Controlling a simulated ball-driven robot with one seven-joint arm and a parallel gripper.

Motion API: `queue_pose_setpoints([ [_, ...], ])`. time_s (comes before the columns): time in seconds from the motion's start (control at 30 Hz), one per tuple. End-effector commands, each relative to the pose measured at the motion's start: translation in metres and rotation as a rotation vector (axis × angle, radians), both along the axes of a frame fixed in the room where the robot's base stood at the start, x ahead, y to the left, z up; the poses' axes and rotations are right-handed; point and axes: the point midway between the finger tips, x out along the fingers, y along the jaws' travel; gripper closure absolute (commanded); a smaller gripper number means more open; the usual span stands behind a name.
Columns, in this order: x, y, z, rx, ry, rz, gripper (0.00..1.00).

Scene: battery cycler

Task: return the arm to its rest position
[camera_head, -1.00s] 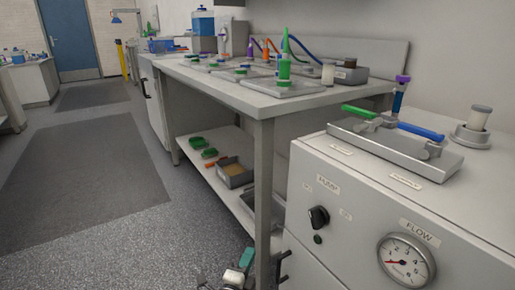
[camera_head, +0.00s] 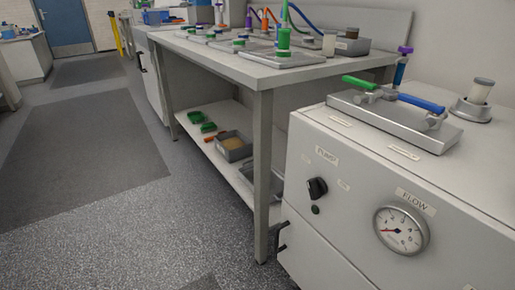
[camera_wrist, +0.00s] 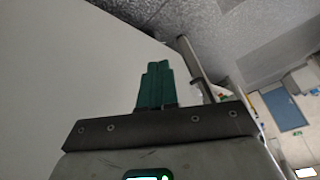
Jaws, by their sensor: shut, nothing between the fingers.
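My gripper (camera_wrist: 157,68) shows in the wrist view, its green fingers together and nothing between them. A pale flat surface fills the left of that view beyond the fingers; I cannot tell how far off it is. My gripper and arm do not show in the head view now.
A pump cabinet (camera_head: 345,215) with a flow gauge (camera_head: 401,229) and valve handles stands at the right. A workbench (camera_head: 262,75) with bottles and tubes stands behind it, with bins on its lower shelf (camera_head: 222,155). The floor (camera_head: 110,230) at the left is open, with dark mats.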

Motion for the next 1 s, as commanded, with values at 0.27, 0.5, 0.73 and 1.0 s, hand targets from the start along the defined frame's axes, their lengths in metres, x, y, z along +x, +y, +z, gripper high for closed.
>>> queue_pose_setpoints([
  [0.27,-0.135,-0.049,0.015,-0.185,0.333,-0.015,1.00],
  [0.5,-0.195,-0.062,0.056,-0.241,0.486,-0.037,1.00],
  [0.73,-0.194,-0.062,0.100,-0.241,0.485,-0.035,1.00],
  [1.0,-0.194,-0.062,0.173,-0.241,0.483,-0.033,1.00],
])
